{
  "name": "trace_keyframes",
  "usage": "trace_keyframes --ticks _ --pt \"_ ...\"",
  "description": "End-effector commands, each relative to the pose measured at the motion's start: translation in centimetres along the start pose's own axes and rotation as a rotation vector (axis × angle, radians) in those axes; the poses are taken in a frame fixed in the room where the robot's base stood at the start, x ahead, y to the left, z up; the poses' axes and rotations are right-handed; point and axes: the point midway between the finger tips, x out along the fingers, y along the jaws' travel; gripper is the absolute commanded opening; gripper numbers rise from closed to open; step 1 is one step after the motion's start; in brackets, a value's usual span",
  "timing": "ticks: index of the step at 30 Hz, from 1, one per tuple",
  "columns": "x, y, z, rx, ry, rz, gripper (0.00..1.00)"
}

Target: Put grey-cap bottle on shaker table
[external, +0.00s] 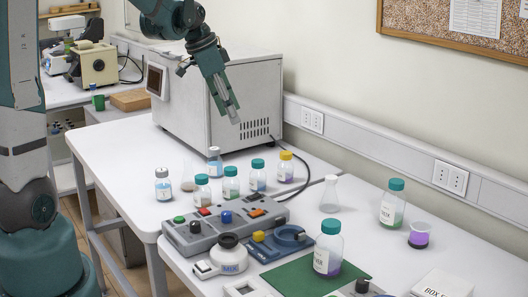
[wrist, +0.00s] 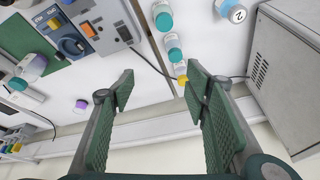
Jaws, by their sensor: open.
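Two bottles with grey caps and blue-and-white labels stand on the white table in the external view. One grey-cap bottle (external: 162,186) is at the left, and another grey-cap bottle (external: 214,162) stands close to the grey oven. One grey cap marked 2 (wrist: 235,13) shows at the top of the wrist view. My gripper (external: 233,115) is open and empty, high in front of the oven, above and apart from the bottles.
Several teal-cap bottles (external: 231,182) and a yellow-cap bottle (external: 286,167) stand near the grey-cap ones. A button panel (external: 225,222), a mixer (external: 228,258) and a large teal-cap bottle (external: 328,250) crowd the front. The oven (external: 245,95) stands behind.

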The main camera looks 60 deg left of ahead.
Motion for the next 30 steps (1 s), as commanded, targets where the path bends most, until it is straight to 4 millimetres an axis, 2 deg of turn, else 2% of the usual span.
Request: trace_keyframes --ticks 1,14,30 --pt "-0.6 1.4 -0.2 -0.006 0.002 -0.005 0.46" --pt "-5.1 10.4 -0.8 -0.092 0.026 -0.055 0.46" --pt "-9.1 20.6 1.3 -0.196 0.089 -0.105 0.46"
